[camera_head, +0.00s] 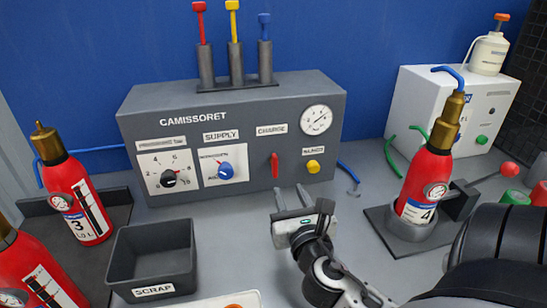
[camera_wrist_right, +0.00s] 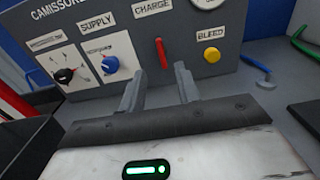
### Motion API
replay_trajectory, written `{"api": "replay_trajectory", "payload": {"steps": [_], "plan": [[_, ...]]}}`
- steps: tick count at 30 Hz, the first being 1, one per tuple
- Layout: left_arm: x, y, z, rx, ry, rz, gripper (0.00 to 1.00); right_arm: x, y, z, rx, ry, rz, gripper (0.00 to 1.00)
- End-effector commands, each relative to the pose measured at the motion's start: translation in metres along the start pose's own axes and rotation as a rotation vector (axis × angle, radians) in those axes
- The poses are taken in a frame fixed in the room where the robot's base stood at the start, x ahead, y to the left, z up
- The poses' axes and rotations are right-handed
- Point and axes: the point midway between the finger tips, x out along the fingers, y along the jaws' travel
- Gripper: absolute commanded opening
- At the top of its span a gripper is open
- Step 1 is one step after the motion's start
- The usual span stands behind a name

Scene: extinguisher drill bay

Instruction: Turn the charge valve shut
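The charge valve is a red lever handle (camera_head: 275,165) under the CHARGE label on the grey CAMISSORET panel (camera_head: 230,185). The lever hangs nearly upright. It also shows in the right wrist view (camera_wrist_right: 162,53), above and between the fingertips. My right gripper (camera_head: 290,192) is in front of and below the lever, apart from it. Its two fingers (camera_wrist_right: 158,84) are spread with nothing between them. My left gripper is not in view in these frames.
A yellow BLEED knob (camera_head: 313,167) sits right of the lever, and a blue SUPPLY knob (camera_head: 225,170) and a black knob (camera_head: 168,179) sit left. A red extinguisher (camera_head: 428,180) stands at right. A dark SCRAP bin (camera_head: 152,260) stands at left front.

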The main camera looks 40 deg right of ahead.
Motion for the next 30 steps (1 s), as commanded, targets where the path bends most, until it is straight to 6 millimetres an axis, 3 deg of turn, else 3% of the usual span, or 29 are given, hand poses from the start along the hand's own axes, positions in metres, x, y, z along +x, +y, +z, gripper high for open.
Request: {"api": "replay_trajectory", "payload": {"steps": [9, 15, 21, 30], "plan": [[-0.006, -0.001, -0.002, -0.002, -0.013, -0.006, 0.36, 0.072, 0.000, 0.003, 0.001, -0.003, -0.002, 0.33], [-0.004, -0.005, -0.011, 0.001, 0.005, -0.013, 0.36, 0.103, 0.000, 0.001, 0.001, -0.001, -0.001, 0.33], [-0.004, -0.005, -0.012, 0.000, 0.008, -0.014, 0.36, 0.117, 0.000, 0.001, 0.003, 0.000, -0.001, 0.33], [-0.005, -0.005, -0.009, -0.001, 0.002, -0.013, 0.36, 0.118, 0.000, 0.000, 0.003, 0.001, 0.000, 0.30]]}}
